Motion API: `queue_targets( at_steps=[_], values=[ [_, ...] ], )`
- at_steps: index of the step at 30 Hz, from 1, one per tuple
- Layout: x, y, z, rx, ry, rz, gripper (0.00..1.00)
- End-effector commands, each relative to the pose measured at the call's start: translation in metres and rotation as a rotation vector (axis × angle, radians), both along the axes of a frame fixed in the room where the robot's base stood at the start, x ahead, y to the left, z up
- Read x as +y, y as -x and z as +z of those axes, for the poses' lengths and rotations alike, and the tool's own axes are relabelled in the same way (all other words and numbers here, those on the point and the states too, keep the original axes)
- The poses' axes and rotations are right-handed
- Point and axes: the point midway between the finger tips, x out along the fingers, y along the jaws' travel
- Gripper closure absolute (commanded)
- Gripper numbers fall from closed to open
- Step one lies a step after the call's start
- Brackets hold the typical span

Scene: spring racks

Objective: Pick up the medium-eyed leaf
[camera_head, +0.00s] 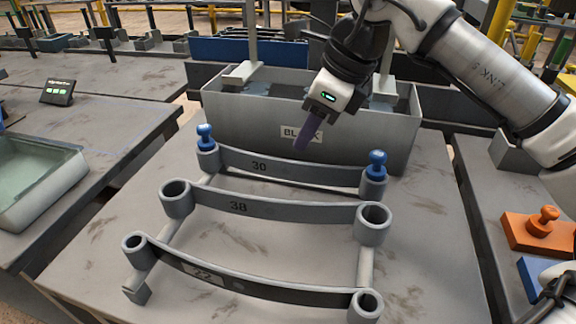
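Three curved grey leaves with ring eyes lie across a rack on the table. The back leaf marked 30 (285,167) has a blue pin (206,136) in its left eye and another blue pin (377,162) in its right eye. The middle leaf marked 38 (270,209) has the widest-looking, empty eyes. The front leaf marked 22 (245,285) also has empty eyes. Numbers rise from 22 through 30 to 38. My gripper (303,146) points down above the back leaf's middle, its dark purple fingers seen edge-on. The gap between the fingers is hidden, and contact with the leaf is not clear.
A grey bin (240,120) with a partly covered label stands behind the leaves. An orange block with a knob (543,228) is at the right. A glass-topped tray (40,170) and a small display (58,92) are on the left table. Bare tabletop (435,240) lies right of the rack.

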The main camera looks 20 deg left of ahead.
Motion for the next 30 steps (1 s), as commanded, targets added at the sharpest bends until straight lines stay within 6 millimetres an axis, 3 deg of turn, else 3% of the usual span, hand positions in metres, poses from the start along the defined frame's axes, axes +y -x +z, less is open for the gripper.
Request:
queue_targets(
  at_steps=[6,14,21,30],
  values=[
    [0.015,-0.001,-0.035,0.002,-0.001,0.002,0.68],
    [0.025,-0.003,-0.051,0.002,-0.001,0.003,0.68],
    [0.042,-0.007,-0.082,0.002,-0.002,0.002,0.68],
    [0.045,-0.008,-0.088,-0.001,-0.002,0.001,0.68]
  ],
)
